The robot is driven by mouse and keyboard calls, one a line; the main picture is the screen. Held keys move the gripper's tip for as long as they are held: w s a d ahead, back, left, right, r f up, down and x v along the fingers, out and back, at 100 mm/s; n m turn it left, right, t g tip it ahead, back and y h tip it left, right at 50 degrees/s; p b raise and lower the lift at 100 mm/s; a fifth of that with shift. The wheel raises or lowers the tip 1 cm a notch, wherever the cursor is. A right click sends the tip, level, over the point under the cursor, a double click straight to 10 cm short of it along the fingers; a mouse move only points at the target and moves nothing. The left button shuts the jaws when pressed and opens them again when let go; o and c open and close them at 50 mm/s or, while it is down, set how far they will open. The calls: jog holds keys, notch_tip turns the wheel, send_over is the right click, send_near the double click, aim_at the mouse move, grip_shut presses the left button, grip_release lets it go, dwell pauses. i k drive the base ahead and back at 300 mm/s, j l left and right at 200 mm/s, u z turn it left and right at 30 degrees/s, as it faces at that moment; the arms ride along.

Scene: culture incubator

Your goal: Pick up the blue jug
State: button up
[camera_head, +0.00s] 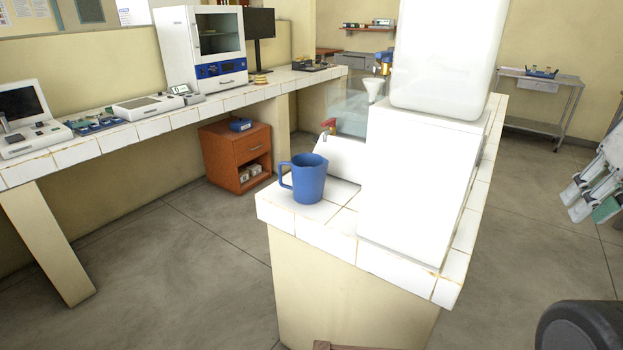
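The blue jug (308,178) stands upright on the white tiled counter (312,232), near its left front corner. Its handle points left and its mouth is open at the top. Nothing touches it from above. I cannot see inside it.
A white box (412,190) with a large white container (445,60) on top stands right of the jug. A red tap (328,126) is just behind the jug. A long bench (150,128) with instruments runs along the left wall. Open floor (190,270) lies between bench and counter.

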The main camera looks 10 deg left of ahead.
aim_at(309, 170)
jog(key=j+z, duration=0.15)
jog(key=z, duration=1.25)
jog(key=j+z, duration=0.4)
jog(key=k+j+z, duration=0.2)
jog(key=z, duration=0.2)
jog(key=k+j+z, duration=0.15)
jog(key=j+z, duration=0.25)
jog(key=k+j+z, duration=0.15)
jog(key=z, duration=0.25)
jog(key=k+j+z, duration=0.2)
jog(key=k+z, duration=0.2)
jog(key=k+j+z, duration=0.15)
jog(key=k+z, duration=0.15)
jog(key=z, duration=0.15)
jog(key=k+u, duration=0.15)
jog(key=k, duration=0.25)
jog(key=k+j+u, duration=0.1)
jog(key=k, duration=0.35)
jog(key=k+j+u, duration=0.15)
jog(key=k+u, duration=0.35)
jog(key=k+j+u, duration=0.25)
jog(key=u, duration=0.2)
jog(key=k+j+u, duration=0.5)
jog(key=i+l, duration=0.05)
jog(key=i, duration=0.05)
